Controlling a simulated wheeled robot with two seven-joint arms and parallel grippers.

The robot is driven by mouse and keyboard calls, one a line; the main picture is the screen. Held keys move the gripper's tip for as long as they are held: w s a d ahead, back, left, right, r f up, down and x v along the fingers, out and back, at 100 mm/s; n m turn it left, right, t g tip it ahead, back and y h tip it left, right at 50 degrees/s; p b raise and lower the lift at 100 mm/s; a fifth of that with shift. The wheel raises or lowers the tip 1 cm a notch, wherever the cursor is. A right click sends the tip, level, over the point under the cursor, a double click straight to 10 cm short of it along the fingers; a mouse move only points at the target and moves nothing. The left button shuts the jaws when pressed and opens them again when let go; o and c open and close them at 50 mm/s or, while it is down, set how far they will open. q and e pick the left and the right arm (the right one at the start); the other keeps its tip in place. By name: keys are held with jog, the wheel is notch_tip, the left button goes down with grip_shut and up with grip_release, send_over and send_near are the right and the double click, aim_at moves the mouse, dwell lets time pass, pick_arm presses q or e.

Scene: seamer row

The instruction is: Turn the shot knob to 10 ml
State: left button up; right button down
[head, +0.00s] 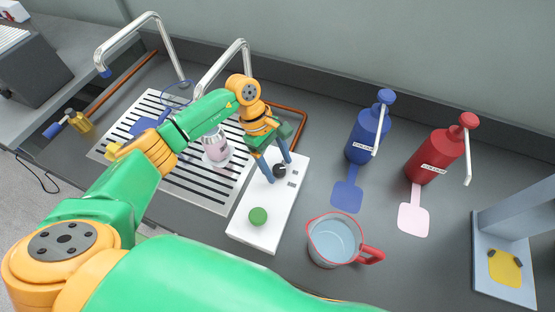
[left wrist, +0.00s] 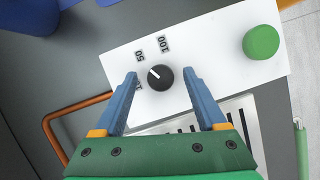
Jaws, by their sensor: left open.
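The shot knob (left wrist: 160,79) is a small black dial with a white pointer line, on top of a white dispenser box (left wrist: 210,50). In the left wrist view its pointer aims up and left, between the 50 label (left wrist: 139,55) and a label mostly hidden behind a finger. The 100 label (left wrist: 163,44) lies above the knob. My left gripper (left wrist: 161,75) is open, its blue fingers on either side of the knob with gaps showing. In the head view the left gripper (head: 278,171) reaches down over the knob (head: 280,171). My right gripper is not in view.
A green button (head: 258,216) sits at the box's near end. A red-rimmed jug (head: 335,240) stands right of the box. Blue (head: 366,135) and red (head: 437,155) pump bottles stand behind it. A slatted drain grate (head: 190,190) with a pink-filled container (head: 216,152) lies left.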

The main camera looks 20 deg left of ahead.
pick_arm(q)
grip_shut()
jog(key=shift+n, duration=0.4)
jog(key=shift+s+f+n+t, duration=0.1)
jog(key=shift+n+t, duration=0.4)
jog(key=shift+n, duration=0.6)
jog(key=n+t, duration=0.1)
jog(key=n, duration=0.2)
jog(key=shift+s+b, duration=0.1)
jog(key=shift+b, duration=0.3)
jog(key=n+t, duration=0.1)
jog(key=n, duration=0.2)
jog(key=n+t+y+b, duration=0.1)
jog(key=n, duration=0.1)
jog(key=shift+s+n, duration=0.1)
jog(key=shift+n, duration=0.3)
